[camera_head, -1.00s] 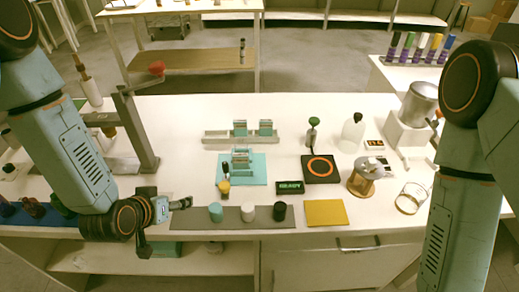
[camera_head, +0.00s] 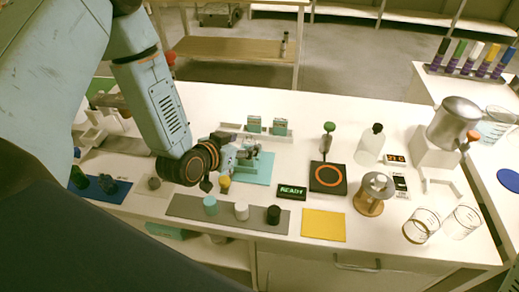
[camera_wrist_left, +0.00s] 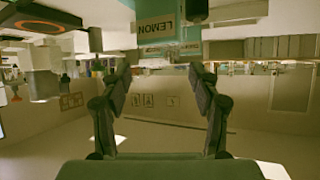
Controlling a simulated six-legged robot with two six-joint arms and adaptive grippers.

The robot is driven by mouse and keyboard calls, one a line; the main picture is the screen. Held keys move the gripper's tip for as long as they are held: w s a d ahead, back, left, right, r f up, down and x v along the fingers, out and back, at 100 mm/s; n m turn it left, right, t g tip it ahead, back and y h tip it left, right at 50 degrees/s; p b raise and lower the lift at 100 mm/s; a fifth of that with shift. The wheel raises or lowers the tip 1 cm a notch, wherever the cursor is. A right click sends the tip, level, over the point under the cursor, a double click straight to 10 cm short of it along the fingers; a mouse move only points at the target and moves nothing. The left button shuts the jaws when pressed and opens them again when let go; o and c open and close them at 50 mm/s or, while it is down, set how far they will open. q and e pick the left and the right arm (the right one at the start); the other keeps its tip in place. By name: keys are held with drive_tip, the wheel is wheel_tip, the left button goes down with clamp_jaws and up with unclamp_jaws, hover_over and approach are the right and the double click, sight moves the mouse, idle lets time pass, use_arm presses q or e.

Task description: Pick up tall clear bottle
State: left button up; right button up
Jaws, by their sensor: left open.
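A tall pale, clear-looking bottle with a black cap (camera_head: 370,146) stands upright toward the back right of the table, right of the black pad. My left gripper (camera_head: 246,151) is well to its left, over the turquoise mat (camera_head: 262,172). In the left wrist view the two fingers (camera_wrist_left: 160,82) are spread apart with nothing between them. My left arm and gripper partly hide the item on the mat. My right gripper is out of view.
A wooden stand (camera_head: 372,195), glass beakers (camera_head: 421,226) and a metal pot (camera_head: 453,122) stand to the right. Three caps sit on a grey strip (camera_head: 183,207). A yellow mat (camera_head: 323,225) is bare.

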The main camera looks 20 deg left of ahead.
sight(246, 139)
use_arm(q)
drive_tip(key=shift+w+a+f, duration=0.85)
drive_tip(key=shift+w+f, duration=0.15)
drive_tip(key=shift+w, duration=0.15)
drive_tip(key=x, duration=0.2)
drive_tip(key=b+x, duration=0.1)
drive_tip(key=shift+w+d, duration=0.3)
drive_tip(key=shift+w, duration=0.1)
drive_tip(key=shift+w+a+f, duration=0.1)
drive_tip(key=shift+a, duration=0.15)
drive_tip(key=shift+d, duration=0.3)
drive_tip(key=c, duration=0.4)
drive_tip(key=shift+a, duration=0.25)
drive_tip(key=c, duration=0.5)
drive_tip(key=shift+d, duration=0.15)
clamp_jaws()
